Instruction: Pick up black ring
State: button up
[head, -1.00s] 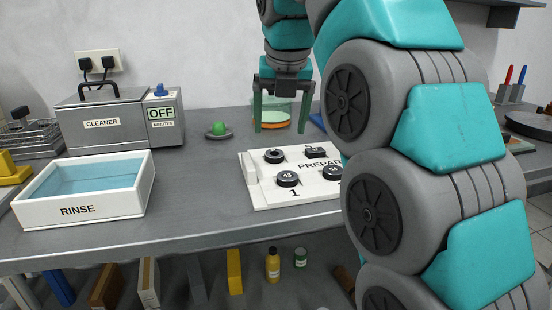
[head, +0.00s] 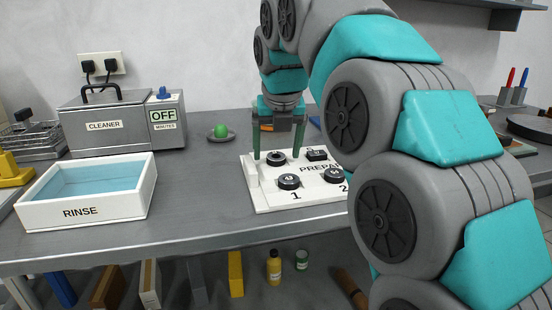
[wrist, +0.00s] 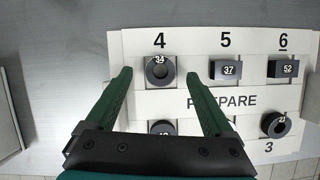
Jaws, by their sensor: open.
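A black ring (wrist: 149,73) marked 34 lies at place 4 of the white PREPARE board (wrist: 190,102). It also shows in the head view (head: 276,159), at the board's back left. My gripper (wrist: 160,74) is open and empty, pointing down over this ring. In the wrist view one finger is on each side of the ring, with space between. In the head view the gripper (head: 277,153) is low over the board's back left; whether the fingertips touch the board cannot be told. Another dark ring (wrist: 275,125) lies at place 3.
Dark blocks marked 37 (wrist: 229,70) and 52 (wrist: 289,68) lie at places 5 and 6. A dark round piece (head: 289,182) is at place 1, another (head: 335,176) at place 2. The rinse tray (head: 110,206) and cleaner (head: 105,125) stand left, with clear bench between.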

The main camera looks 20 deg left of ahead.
jog(key=shift+w+f, duration=0.15)
jog(key=shift+f, duration=0.25)
jog(key=shift+f, duration=0.1)
grip_shut()
dwell(0.3)
